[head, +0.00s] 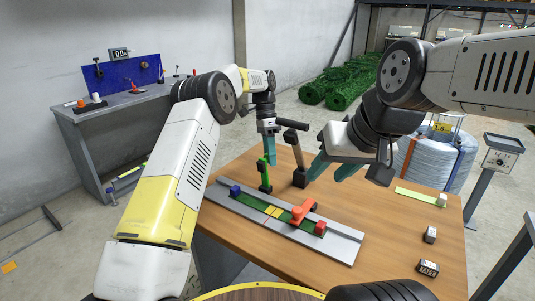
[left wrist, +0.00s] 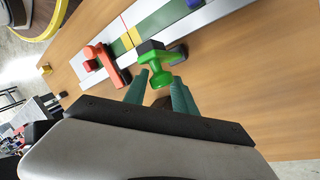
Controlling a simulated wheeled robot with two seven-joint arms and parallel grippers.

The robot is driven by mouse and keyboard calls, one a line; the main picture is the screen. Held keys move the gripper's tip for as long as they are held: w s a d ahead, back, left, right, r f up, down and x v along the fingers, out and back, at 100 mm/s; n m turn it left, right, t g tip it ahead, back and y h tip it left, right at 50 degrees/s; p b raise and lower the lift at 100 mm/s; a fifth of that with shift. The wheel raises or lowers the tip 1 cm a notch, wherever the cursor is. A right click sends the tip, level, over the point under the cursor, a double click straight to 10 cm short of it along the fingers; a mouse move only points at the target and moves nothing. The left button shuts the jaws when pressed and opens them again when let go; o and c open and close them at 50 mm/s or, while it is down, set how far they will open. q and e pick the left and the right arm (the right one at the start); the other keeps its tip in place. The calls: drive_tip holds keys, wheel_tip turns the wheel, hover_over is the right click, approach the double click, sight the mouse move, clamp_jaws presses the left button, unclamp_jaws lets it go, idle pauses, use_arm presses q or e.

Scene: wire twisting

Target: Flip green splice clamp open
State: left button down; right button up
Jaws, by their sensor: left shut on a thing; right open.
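The green splice clamp (head: 264,175) stands at the back edge of the grey rail fixture (head: 338,245), its green lever raised roughly upright. It also shows in the left wrist view (left wrist: 161,62), with its dark part toward the rail. My left gripper (head: 268,155) is shut on the green lever's upper end; its teal fingers (left wrist: 160,92) lie on either side of it. The orange-red clamp (head: 303,212) lies folded down across the rail. My right gripper (head: 335,165) is open and empty above the table, right of the green clamp.
A blue block (head: 235,190) and red block (head: 320,228) sit on the rail. Small blocks (head: 428,267) lie at the table's right.

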use_arm(q)
drive_tip(key=shift+w+a+f, duration=0.25)
drive_tip(key=shift+w+a, duration=0.05)
drive_tip(key=shift+a, duration=0.1)
drive_tip(key=c, duration=1.1)
unclamp_jaws()
drive_tip(key=shift+w, duration=0.1)
drive_tip(key=shift+d+r, duration=0.1)
drive_tip(key=shift+d, duration=0.15)
drive_tip(key=shift+s, duration=0.2)
